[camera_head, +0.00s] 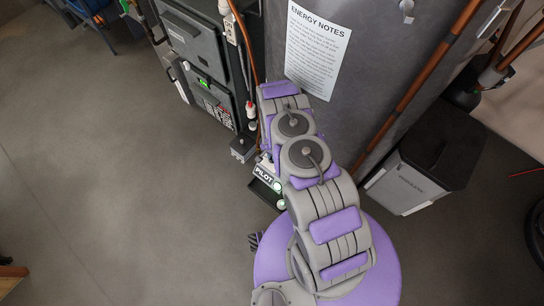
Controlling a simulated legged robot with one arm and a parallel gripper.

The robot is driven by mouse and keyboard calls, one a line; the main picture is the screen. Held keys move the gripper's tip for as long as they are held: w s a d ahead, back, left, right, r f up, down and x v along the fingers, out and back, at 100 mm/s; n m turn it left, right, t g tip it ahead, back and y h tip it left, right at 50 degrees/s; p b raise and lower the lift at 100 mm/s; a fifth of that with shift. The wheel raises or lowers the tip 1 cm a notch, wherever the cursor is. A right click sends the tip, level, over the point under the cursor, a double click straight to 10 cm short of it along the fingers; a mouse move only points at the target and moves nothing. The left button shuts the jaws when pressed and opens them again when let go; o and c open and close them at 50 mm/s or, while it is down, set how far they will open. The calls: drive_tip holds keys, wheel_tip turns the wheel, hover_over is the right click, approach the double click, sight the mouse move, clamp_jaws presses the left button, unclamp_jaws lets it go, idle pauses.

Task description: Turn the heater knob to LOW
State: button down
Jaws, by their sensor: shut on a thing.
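The heater's control unit (262,190) is low beside the large grey tank, partly covered by my arm. I cannot make out the knob or a LOW mark; my arm covers the area just right of the label. My grey and purple arm reaches up the middle of the view, over the front of the tank.
The grey tank (385,65) carries an ENERGY NOTES sheet (317,50). A dark furnace cabinet (190,40) with a green light stands left. Copper pipes (425,70) run beside the tank. A grey bin (425,160) stands right. The floor at left is clear.

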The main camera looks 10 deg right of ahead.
drive_tip(key=shift+s+m, duration=0.1)
drive_tip(key=shift+m, duration=0.2)
drive_tip(key=m+p, duration=0.1)
drive_tip(key=m, duration=0.1)
drive_tip(key=shift+a+m, duration=0.1)
drive_tip(key=shift+m, duration=1.2)
drive_tip(key=shift+m+p, duration=0.55)
drive_tip(key=shift+m, duration=0.65)
drive_tip(key=c, duration=1.6)
unclamp_jaws()
drive_tip(key=o, duration=0.6)
